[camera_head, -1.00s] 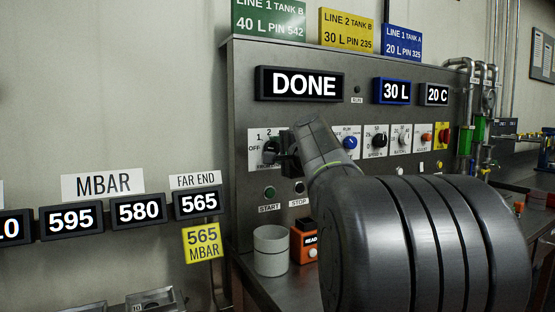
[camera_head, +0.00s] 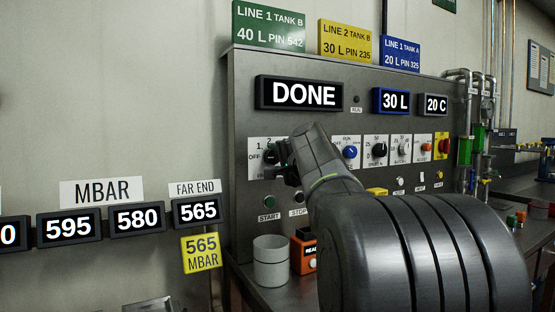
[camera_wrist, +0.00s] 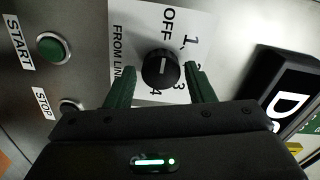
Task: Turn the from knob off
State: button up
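The FROM LINE knob (camera_wrist: 160,70) is a round black dial with a white pointer line, on a white plate (camera_wrist: 140,25) marked OFF and numbers. In the wrist view its pointer line points up, toward the OFF mark. My gripper (camera_wrist: 160,72) is open, with one green-edged finger on either side of the knob. Small gaps show between the fingers and the knob, so it does not look gripped. In the head view the knob (camera_head: 269,157) is partly hidden by my gripper (camera_head: 280,160).
The green START button (camera_wrist: 53,48) and the dark STOP button (camera_wrist: 70,105) are close by. More knobs, such as a blue one (camera_head: 349,152), line the panel to the right. A grey cup (camera_head: 271,262) and an orange box (camera_head: 303,252) stand below. The display (camera_head: 298,93) reads DONE.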

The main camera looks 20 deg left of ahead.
jog(key=shift+o, duration=0.7)
jog(key=v, duration=1.4)
jog(key=shift+w+a, duration=0.1)
jog(key=x, duration=1.3)
jog(key=shift+w+a, duration=0.25)
